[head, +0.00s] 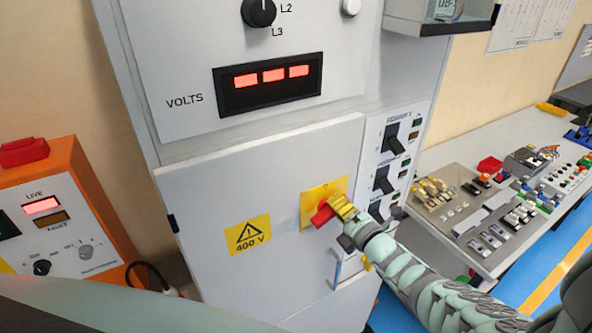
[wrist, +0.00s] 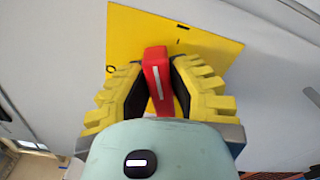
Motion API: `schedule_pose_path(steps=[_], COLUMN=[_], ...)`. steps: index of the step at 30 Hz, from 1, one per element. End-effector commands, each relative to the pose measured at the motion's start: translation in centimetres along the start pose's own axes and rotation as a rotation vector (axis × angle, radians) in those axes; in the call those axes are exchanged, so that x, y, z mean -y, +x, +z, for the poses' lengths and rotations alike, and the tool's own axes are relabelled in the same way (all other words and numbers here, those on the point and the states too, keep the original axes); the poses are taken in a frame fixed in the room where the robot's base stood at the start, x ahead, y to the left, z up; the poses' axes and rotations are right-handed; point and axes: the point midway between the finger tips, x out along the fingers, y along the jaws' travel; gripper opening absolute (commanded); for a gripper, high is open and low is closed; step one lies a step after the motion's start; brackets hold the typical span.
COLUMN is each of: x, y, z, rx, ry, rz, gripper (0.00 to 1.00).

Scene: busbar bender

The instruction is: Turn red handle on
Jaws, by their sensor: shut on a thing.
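The red handle (head: 322,214) sits on a yellow plate (head: 309,206) on the grey cabinet door. In the wrist view the red handle (wrist: 157,78) stands nearly upright, leaning slightly, with a white line along its face. The yellow plate (wrist: 205,48) behind it has a small mark at upper right and a ring mark at left. My gripper (head: 338,210) is at the handle. Its yellow ribbed fingers (wrist: 160,85) are on both sides of the handle and shut on it. The handle's lower end is hidden by my gripper's body.
The cabinet has a VOLTS display (head: 270,82) with red lights above and a 400 V warning label (head: 250,235) left of the handle. Black switches (head: 384,180) are close to the right. An orange unit (head: 75,190) stands left, a bench with parts (head: 450,220) right.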

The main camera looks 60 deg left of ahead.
Motion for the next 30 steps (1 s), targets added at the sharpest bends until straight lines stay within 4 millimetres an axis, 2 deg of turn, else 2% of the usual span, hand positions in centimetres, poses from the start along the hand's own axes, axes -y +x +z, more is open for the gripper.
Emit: schedule_pose_path(steps=[4,15,30], x=[0.42,0.96,0.85], y=[-0.06,-0.09,-0.03], z=[-0.66,-0.64,-0.68], rx=[0.000,0.005,0.005], ry=[0.132,0.369,0.456], rz=[0.001,-0.003,-0.001], gripper=[0.00,0.00,0.00])
